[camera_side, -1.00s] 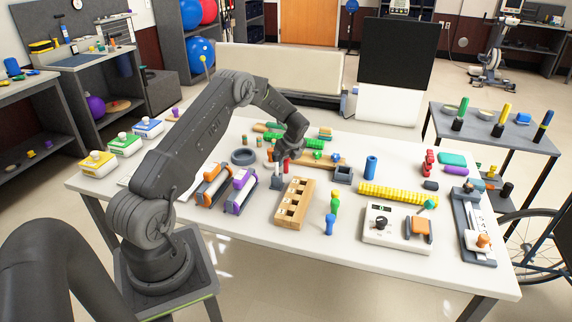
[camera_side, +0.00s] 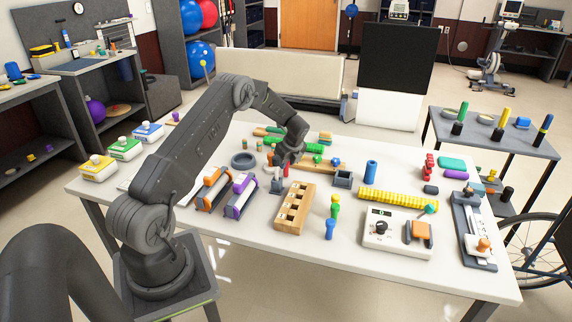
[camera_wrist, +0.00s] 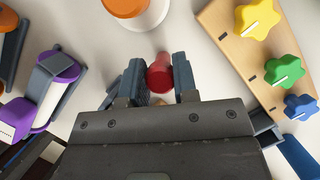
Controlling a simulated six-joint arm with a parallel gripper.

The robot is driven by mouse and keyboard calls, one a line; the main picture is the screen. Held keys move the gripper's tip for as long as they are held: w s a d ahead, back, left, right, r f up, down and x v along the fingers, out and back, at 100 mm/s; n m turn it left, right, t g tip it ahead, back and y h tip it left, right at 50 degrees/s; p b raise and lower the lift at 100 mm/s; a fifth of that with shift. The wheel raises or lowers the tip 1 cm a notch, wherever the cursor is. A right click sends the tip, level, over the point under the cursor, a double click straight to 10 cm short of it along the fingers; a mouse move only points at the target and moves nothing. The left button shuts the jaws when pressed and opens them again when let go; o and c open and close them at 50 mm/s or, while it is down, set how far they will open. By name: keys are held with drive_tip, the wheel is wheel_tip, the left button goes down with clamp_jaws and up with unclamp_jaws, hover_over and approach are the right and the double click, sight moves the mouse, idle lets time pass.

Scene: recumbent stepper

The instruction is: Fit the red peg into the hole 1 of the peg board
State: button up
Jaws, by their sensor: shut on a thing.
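The red peg (camera_wrist: 159,74) stands between the two fingers of my gripper (camera_wrist: 160,82) in the wrist view. The fingers are shut on it. In the side view my gripper (camera_side: 283,168) points down near the table's middle, and the peg is mostly hidden by the fingers. A wooden board (camera_side: 283,222) with several square openings in a row, which looks like the peg board, lies just in front and to the right of my gripper, apart from it. I cannot read which opening is hole 1.
A wooden strip with yellow (camera_wrist: 257,17), green (camera_wrist: 284,68) and blue (camera_wrist: 301,106) knobs lies close on the right. A purple-ended roller (camera_side: 241,192) stands left of the board. A grey square cup (camera_side: 343,179) and small figures (camera_side: 331,222) stand to the right.

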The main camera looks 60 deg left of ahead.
drive_tip(key=shift+r, duration=0.45)
wheel_tip(320, 180, up, 3)
drive_tip(key=shift+f, duration=0.2)
drive_tip(key=s+a+r, duration=0.4)
drive_tip(key=s+r, duration=0.3)
drive_tip(key=s, duration=0.3)
drive_tip(key=s+d+r, duration=0.1)
drive_tip(key=s+d, duration=0.4)
drive_tip(key=d, duration=0.4)
drive_tip(key=s+d, duration=0.4)
drive_tip(key=d, duration=0.6)
drive_tip(key=shift+w+d+f, duration=1.25)
drive_tip(key=shift+w+f, duration=0.2)
drive_tip(key=shift+f, duration=0.35)
drive_tip(key=shift+w+d+f, duration=1.2)
drive_tip(key=shift+w+f, duration=0.2)
drive_tip(key=shift+f, duration=0.45)
drive_tip(key=shift+w+d+f, duration=1.25)
drive_tip(key=shift+w+f, duration=0.2)
drive_tip(key=shift+f, duration=0.35)
